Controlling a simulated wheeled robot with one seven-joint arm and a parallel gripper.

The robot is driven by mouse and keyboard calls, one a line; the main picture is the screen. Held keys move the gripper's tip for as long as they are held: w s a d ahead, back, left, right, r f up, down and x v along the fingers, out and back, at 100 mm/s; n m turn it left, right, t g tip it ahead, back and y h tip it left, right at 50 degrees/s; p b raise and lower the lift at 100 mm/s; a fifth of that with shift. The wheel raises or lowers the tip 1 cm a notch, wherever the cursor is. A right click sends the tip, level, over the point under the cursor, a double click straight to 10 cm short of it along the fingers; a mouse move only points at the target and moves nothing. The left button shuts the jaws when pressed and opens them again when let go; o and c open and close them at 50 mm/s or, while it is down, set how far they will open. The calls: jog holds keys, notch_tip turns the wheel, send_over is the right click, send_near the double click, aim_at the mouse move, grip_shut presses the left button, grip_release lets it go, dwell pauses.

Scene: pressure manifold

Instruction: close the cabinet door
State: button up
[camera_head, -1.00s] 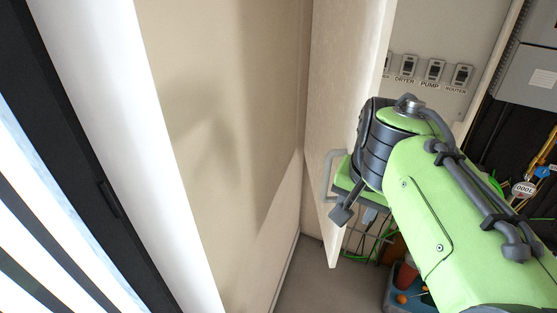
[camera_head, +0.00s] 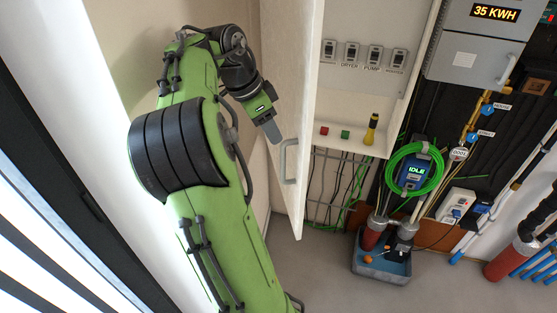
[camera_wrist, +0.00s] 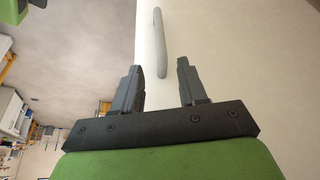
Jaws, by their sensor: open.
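The cabinet door (camera_head: 292,95) stands open, edge toward the head camera, left of the white cabinet (camera_head: 364,85). A grey bar handle (camera_head: 288,162) is fixed near its lower free edge. My gripper (camera_head: 273,132) is on the left side of the door, near the handle. In the wrist view the two dark fingers of my gripper (camera_wrist: 160,82) are apart with nothing between them. The handle (camera_wrist: 160,42) lies just beyond the fingertips, and I see no contact with it.
A beige wall stands left of the door, close behind my arm. Switches, buttons and a yellow-black tool (camera_head: 371,130) are in the cabinet. A blue bin (camera_head: 381,266) stands on the floor below. Pipes and a grey meter box (camera_head: 476,40) are at right.

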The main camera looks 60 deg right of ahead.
jog(key=b, duration=0.3)
send_over(283, 179)
jog(key=f, duration=1)
jog(key=shift+w+d+f, duration=0.15)
jog(key=shift+d+f, duration=0.05)
jog(key=shift+d, duration=0.2)
grip_shut()
